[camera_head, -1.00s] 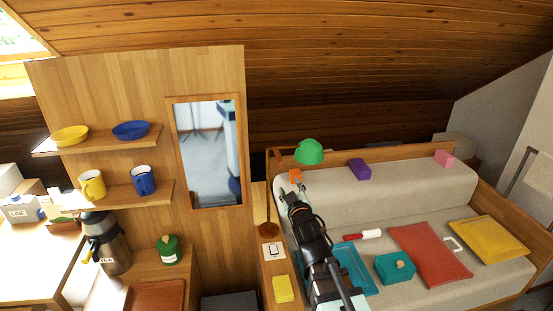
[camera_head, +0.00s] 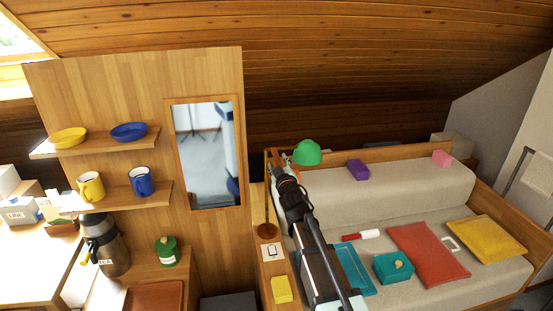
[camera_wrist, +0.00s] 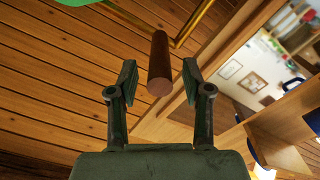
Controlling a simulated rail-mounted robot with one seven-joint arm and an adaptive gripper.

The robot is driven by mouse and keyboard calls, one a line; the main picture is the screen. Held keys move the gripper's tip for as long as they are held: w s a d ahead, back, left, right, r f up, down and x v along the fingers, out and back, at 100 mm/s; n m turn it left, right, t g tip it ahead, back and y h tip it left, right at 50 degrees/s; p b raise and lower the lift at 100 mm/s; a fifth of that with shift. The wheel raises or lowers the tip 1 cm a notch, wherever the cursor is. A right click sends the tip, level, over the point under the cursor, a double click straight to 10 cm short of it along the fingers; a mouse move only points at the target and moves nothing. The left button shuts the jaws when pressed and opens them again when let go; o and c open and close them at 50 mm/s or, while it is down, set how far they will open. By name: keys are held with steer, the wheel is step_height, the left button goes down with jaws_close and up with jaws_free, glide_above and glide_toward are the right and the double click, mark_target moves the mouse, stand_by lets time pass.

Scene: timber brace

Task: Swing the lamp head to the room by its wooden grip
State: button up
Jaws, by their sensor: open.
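The lamp's green head (camera_head: 307,152) hangs above the back left end of the sofa, and its edge shows at the top left of the wrist view (camera_wrist: 78,2). The lamp's round brown foot (camera_head: 268,229) stands on the narrow ledge left of the sofa. In the wrist view a brass rod (camera_wrist: 196,22) runs near the wooden grip (camera_wrist: 159,62), a brown cylinder with its end facing me. My gripper (camera_wrist: 160,74) is open, with one finger on each side of the grip and a gap visible at both.
A wooden panel with a mirror (camera_head: 206,155) stands left of the lamp. The sloping timber ceiling (camera_head: 340,60) is above. A purple block (camera_head: 357,169) and a pink block (camera_head: 441,158) sit on the sofa back. A teal tray (camera_head: 356,270) lies beside my arm.

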mark_target(277, 158)
steer(key=shift+x, duration=2.1)
jaws_close()
